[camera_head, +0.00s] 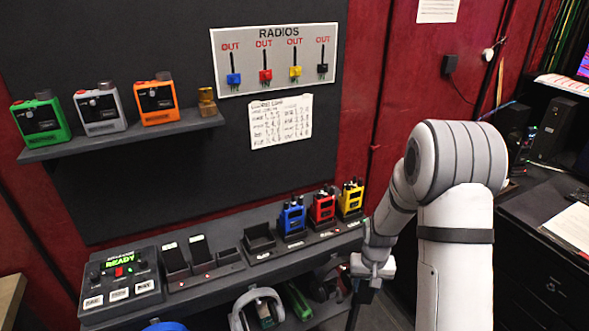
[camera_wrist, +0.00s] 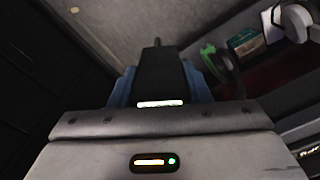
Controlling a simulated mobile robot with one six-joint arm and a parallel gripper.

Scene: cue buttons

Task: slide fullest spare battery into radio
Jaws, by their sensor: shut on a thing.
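My gripper (camera_head: 372,272) is at the right end of the lower shelf, low in front of it. It is shut on a black object (camera_wrist: 162,75) with a pale label strip and a thin stub at its far end; blue pads flank it. Whether it is a radio or a battery I cannot tell. In the head view a dark shape hangs below the gripper. A blue radio (camera_head: 292,217), a red radio (camera_head: 322,208) and a yellow radio (camera_head: 350,199) stand upright in docks on the shelf. Dark upright slabs (camera_head: 199,250) stand in holders left of them; no charge level is readable.
A control box (camera_head: 122,278) marked READY sits at the shelf's left end. Headphones (camera_head: 256,310) and a green item (camera_head: 297,300) lie below. A wall board (camera_head: 275,60) shows radios marked OUT. Green, silver and orange devices (camera_head: 157,100) stand on the upper shelf. A desk is at right.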

